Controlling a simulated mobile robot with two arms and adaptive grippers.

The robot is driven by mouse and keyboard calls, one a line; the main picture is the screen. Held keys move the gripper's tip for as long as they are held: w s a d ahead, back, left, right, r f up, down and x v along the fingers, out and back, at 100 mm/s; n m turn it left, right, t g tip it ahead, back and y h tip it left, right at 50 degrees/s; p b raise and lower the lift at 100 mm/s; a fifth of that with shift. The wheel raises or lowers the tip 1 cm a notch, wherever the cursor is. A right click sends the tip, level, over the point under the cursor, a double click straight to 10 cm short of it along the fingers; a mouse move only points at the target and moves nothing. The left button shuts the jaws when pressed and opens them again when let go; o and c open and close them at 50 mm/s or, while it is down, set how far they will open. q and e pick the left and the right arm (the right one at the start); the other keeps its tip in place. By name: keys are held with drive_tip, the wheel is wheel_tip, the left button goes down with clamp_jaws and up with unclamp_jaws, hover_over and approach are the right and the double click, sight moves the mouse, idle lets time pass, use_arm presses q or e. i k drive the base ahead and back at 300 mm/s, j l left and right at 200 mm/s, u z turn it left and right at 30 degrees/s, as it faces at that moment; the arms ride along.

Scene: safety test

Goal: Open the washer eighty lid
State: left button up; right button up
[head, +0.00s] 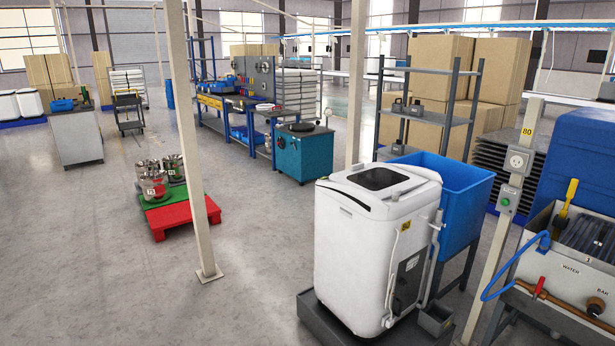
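A white top-loading washer (362,255) stands right of centre on a low dark grey tray (312,312). Its lid (379,181), with a dark window, lies closed on top. A small yellow label sits on the washer's right side, too small to read. A post (508,195) to the right of the washer carries a yellow sign reading 80 and a socket. Neither of my grippers is in view.
A blue bin (463,196) on a stand is close behind the washer. A pale column (190,140) stands left, near a red pallet (183,217) with metal pots. A sink unit (565,275) is at right. The floor at front left is clear.

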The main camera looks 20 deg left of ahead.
sight(378, 178)
drive_tip(key=u, duration=0.2)
drive_tip(key=i+j, duration=0.25)
drive_tip(key=i, duration=0.25)
drive_tip(key=i+j+u, duration=0.1)
drive_tip(key=i+j, duration=0.15)
drive_tip(key=i, duration=0.25)
